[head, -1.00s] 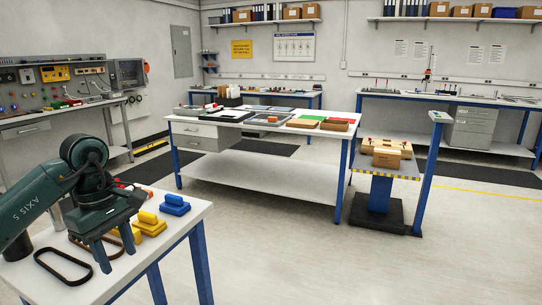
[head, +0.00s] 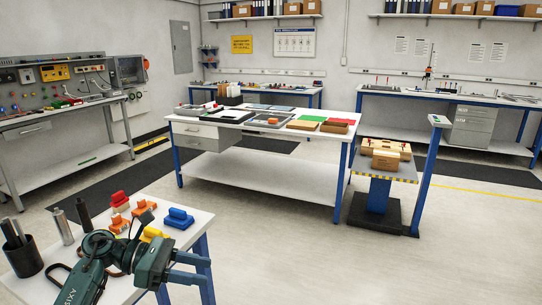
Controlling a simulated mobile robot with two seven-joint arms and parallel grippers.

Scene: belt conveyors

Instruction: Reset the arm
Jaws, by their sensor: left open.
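My left gripper (head: 206,268) is low at the left of the head view, over the near right edge of the small white-topped table (head: 195,226). Its two fingers point to the right, are spread apart and hold nothing. My dark green left arm bends in from the bottom left and hides part of the tabletop. My right gripper is not in view.
Blue (head: 179,218), orange (head: 145,212) and red (head: 120,200) pieces sit on the small table, with a partly hidden yellow one. A black cup (head: 22,258) stands at left. Open floor (head: 290,240) lies to the right.

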